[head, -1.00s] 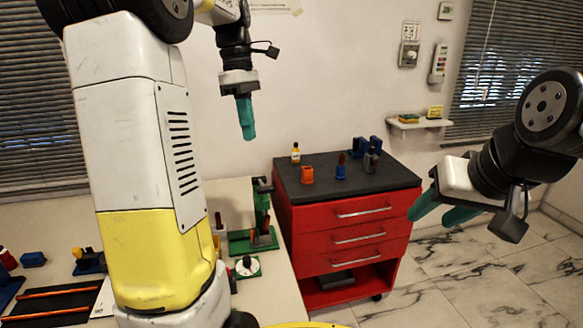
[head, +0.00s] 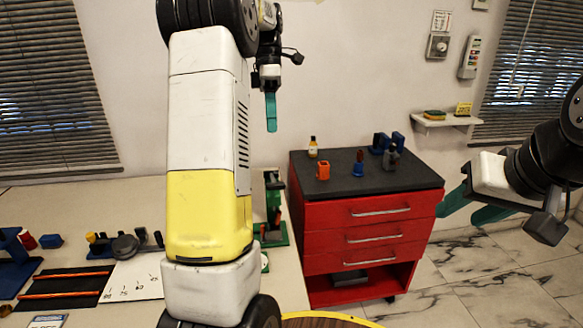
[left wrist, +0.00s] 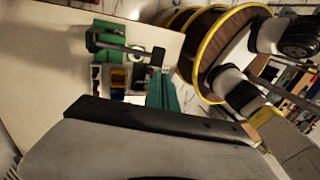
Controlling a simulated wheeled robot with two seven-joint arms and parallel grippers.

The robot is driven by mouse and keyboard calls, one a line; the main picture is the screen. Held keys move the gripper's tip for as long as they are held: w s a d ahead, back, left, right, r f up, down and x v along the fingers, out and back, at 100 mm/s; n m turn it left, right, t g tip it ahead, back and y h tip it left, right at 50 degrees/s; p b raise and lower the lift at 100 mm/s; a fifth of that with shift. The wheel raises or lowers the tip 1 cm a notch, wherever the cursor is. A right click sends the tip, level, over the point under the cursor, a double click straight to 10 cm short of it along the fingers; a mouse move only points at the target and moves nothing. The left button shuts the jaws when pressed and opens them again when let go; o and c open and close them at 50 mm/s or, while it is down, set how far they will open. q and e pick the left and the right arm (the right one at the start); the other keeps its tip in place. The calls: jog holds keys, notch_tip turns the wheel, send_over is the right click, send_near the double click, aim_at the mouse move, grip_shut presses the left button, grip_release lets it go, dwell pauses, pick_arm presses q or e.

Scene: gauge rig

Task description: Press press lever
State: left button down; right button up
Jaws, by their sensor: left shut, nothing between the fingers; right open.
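The green press (head: 275,212) stands on the right end of the pale table, partly hidden behind my left arm in the head view. In the left wrist view the green press (left wrist: 112,52) shows near the top left, with a dark lever bar (left wrist: 128,49) reaching sideways from it. My left gripper (head: 271,125) has teal fingers pointing down, shut and empty, and appears above the press in the head view. Its fingers (left wrist: 163,92) also show in the left wrist view; they look apart from the lever. My right gripper (head: 472,207) is open and empty at the right.
A red drawer cabinet (head: 375,215) with small items on top stands right of the table. A dark mat (head: 65,287), a numbered sheet (head: 133,281) and several small parts lie on the table's left. A round wooden top with a yellow rim (left wrist: 208,45) is close by.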

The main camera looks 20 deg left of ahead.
aim_at(276, 183)
pick_arm(q)
jog(key=x, duration=1.2)
jog(key=shift+s+f, duration=0.15)
jog(key=shift+f, duration=0.15)
jog(key=shift+d+f, duration=0.1)
